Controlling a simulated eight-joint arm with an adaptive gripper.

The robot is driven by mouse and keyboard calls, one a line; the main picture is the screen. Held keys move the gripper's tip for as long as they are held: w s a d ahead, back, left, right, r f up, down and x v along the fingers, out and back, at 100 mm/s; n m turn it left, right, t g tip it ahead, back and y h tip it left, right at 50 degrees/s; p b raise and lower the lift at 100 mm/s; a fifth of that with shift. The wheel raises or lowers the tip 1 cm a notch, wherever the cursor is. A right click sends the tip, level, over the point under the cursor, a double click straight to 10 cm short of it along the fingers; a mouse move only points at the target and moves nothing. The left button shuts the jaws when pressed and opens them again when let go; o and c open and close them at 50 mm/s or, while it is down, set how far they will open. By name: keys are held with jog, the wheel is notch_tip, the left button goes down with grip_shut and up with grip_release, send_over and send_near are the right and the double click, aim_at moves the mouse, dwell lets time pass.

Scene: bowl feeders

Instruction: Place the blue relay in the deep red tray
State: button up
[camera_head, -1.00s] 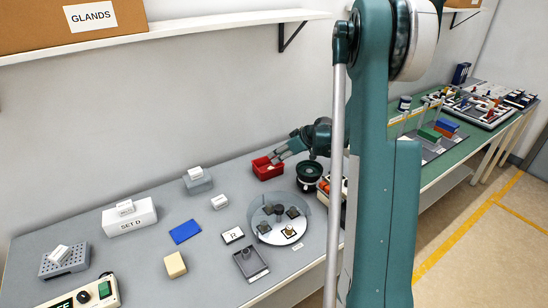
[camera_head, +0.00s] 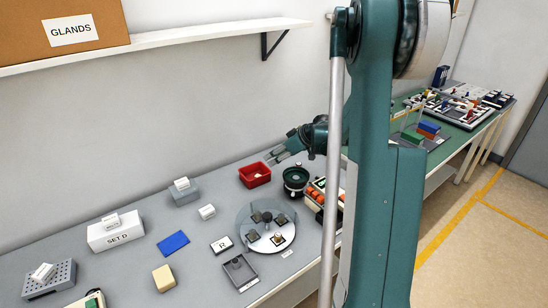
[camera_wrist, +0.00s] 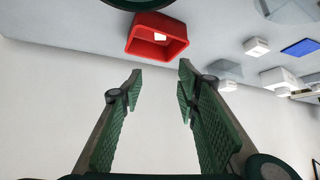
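The red tray (camera_head: 254,176) is a deep open box on the grey bench near the wall; it also shows in the wrist view (camera_wrist: 142,47). A small white-topped thing (camera_wrist: 160,36) lies inside it; its sides are hidden, so I cannot tell whether it is the blue relay. No blue relay shows clearly elsewhere. My gripper (camera_head: 268,160) is above and slightly right of the tray, its fingers toward it. In the wrist view its green-padded fingers (camera_wrist: 161,68) are apart with nothing between them.
A flat blue piece (camera_head: 173,243) lies on the bench. A round dish (camera_head: 268,228) with several dark parts stands in front of the tray. A dark green round device (camera_head: 295,178) is right of the tray. A white SET D box (camera_head: 115,231) stands left.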

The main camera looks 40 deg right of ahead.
jog(key=shift+a+r, duration=0.1)
dwell(0.3)
jog(key=s+a+r+m+h, duration=0.1)
jog(key=s+a+r, duration=0.3)
jog(key=a, duration=0.4)
jog(key=s+a+r+g, duration=0.1)
jog(key=s+a+r, duration=0.35)
jog(key=a, duration=0.45)
jog(key=s+a+r+m+h, duration=0.1)
jog(key=s+a+r, duration=0.35)
jog(key=a, duration=0.35)
jog(key=s+a+m, duration=0.1)
jog(key=s+a, duration=0.6)
jog(key=s, duration=0.5)
jog(key=s+a+m+h, duration=0.1)
jog(key=s+a, duration=0.6)
jog(key=s, duration=0.4)
jog(key=shift+s+a+r+h, duration=0.2)
jog(key=shift+s+r+h, duration=0.1)
jog(key=shift+s, duration=0.1)
